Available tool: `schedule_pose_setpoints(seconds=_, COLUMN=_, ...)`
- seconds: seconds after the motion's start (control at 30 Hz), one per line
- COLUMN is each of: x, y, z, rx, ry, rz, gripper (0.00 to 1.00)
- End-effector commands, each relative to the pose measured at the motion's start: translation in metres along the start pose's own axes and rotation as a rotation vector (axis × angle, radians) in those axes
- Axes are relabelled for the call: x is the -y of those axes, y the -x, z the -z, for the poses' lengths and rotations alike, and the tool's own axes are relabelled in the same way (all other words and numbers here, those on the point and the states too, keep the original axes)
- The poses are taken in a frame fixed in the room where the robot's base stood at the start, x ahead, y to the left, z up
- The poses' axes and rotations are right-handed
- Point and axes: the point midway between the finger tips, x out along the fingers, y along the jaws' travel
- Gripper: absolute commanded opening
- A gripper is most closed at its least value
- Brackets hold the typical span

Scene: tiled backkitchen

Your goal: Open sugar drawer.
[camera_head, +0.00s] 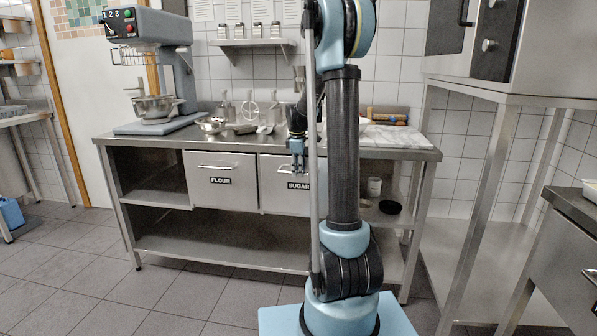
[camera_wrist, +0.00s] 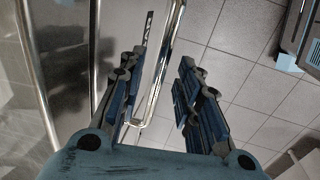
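The sugar drawer (camera_head: 274,198) is a steel front with a dark SUGAR label, under the worktop just left of my arm. Its front looks flush with the flour drawer. My gripper (camera_head: 297,168) hangs in front of it, fingers pointing down, and hides part of its handle. In the wrist view my gripper (camera_wrist: 160,85) is open, its blue-padded fingers apart. The bar handle (camera_wrist: 155,78) shows between the two fingers, with a gap to the right one; whether the left finger touches it I cannot tell.
The flour drawer (camera_head: 221,180) is shut to the left. The worktop (camera_head: 150,137) holds a mixer (camera_head: 160,70), utensils and a marble board (camera_head: 395,136). A steel stand (camera_head: 490,150) rises at right. The tiled floor (camera_head: 190,300) in front is clear at left.

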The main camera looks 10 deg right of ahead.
Motion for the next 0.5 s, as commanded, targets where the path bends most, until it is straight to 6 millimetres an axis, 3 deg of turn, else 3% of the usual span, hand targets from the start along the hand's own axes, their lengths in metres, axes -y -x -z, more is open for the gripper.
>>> schedule_pose_setpoints(seconds=0.27, x=0.0002, y=-0.0020, z=0.0002, rx=0.000, ry=0.000, rz=0.000, gripper=0.31)
schedule_pose_setpoints(seconds=0.3, x=0.0002, y=-0.0020, z=0.0002, rx=0.000, ry=0.000, rz=0.000, gripper=0.29)
schedule_pose_setpoints(seconds=0.43, x=0.0002, y=-0.0019, z=0.0004, rx=0.000, ry=0.001, rz=0.000, gripper=0.00)
schedule_pose_setpoints(seconds=0.5, x=0.0002, y=-0.0019, z=0.0006, rx=0.000, ry=0.001, rz=0.000, gripper=0.00)
